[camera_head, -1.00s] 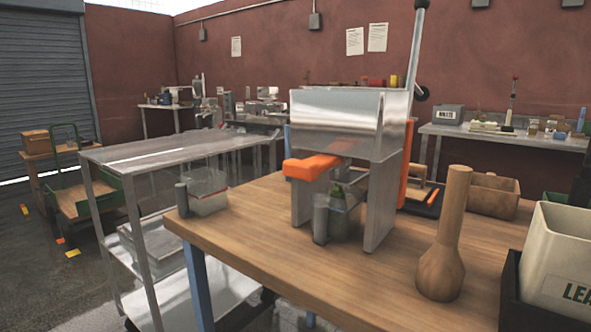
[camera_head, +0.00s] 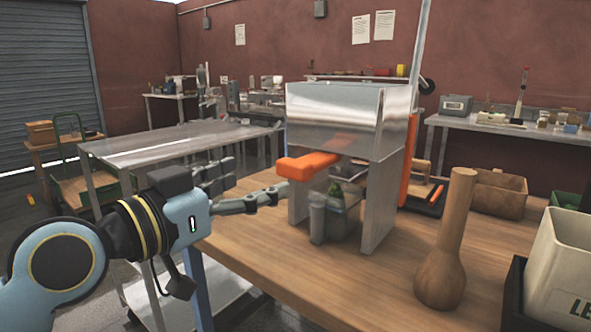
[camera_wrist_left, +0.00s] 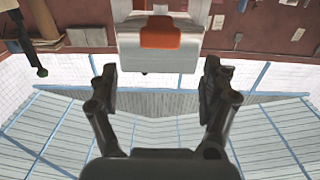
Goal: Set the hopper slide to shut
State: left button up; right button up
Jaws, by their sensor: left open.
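The hopper (camera_head: 335,118) is a shiny metal box on two metal legs at the wooden bench's left end. Its orange slide handle (camera_head: 307,165) sticks out under the hopper on the left side. The handle also shows near the top of the left wrist view (camera_wrist_left: 160,33), centred between the fingers and beyond them. My left gripper (camera_head: 260,175) is open and empty, just left of the orange handle. In the wrist view its two fingers (camera_wrist_left: 160,78) are spread wide, with a gap before the handle. My right gripper is not in view.
A wooden pestle-like tool (camera_head: 445,245) and a white bin (camera_head: 562,270) stand to the right. A metal cart (camera_head: 180,142) is behind my left arm.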

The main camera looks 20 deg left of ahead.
aim_at(288, 168)
pick_arm(q)
jog(key=x, duration=1)
jog(key=shift+f, duration=0.1)
